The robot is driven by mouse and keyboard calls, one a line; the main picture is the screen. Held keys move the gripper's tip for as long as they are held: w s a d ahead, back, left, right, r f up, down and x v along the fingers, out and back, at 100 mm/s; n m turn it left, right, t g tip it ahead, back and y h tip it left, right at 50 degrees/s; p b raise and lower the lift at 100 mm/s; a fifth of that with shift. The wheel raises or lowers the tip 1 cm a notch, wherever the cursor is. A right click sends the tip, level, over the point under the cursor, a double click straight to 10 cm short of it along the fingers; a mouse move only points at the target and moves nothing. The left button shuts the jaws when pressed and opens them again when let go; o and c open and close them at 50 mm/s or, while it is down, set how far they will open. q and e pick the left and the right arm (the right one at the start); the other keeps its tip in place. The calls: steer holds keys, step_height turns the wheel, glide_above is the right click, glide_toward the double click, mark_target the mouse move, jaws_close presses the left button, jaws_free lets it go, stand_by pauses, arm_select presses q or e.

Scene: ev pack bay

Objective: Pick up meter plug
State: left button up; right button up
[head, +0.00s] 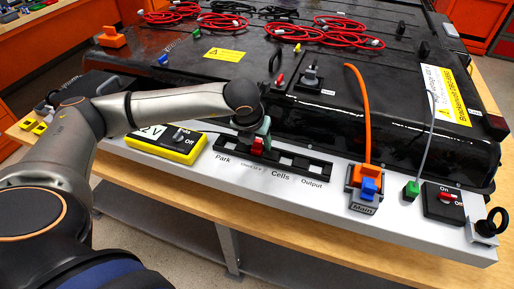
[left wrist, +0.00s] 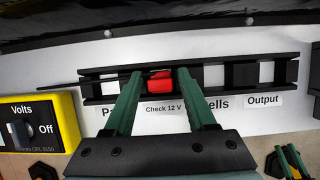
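The meter plug (head: 257,146) is a small red block in the slotted black holder on the pale front panel. In the left wrist view the red plug (left wrist: 160,82) sits in the slot above the "Check 12 V" label. My left gripper (head: 262,137) points down over it. In the left wrist view its two green fingers (left wrist: 158,76) stand on either side of the plug, with narrow dark gaps between them and the red part. The plug's lower part is hidden in the holder.
The yellow meter (head: 172,143), marked Volts, lies just left of the holder (head: 315,166). Right of it are an orange cable with a blue connector (head: 369,187), a green plug (head: 411,190) and an On/Off switch (head: 443,202). The black battery pack (head: 350,113) rises behind.

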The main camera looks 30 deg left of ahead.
mark_target(258, 141)
arm_select(q)
jaws_close()
steer(key=shift+r, duration=0.1)
stand_by(0.4)
steer(key=shift+r, duration=0.45)
steer(key=r, duration=0.1)
steer(key=r+b, duration=0.1)
steer(key=shift+s+d+r, duration=0.1)
steer(key=shift+d+r, duration=0.1)
steer(key=shift+r, duration=0.1)
steer(key=s+d+r+b, duration=0.2)
steer(key=s+d+r, duration=0.7)
steer(key=s, duration=0.1)
steer(key=w+b, duration=0.2)
steer(key=w, duration=0.9)
steer(key=shift+a+r, duration=0.2)
steer(key=shift+a, duration=0.2)
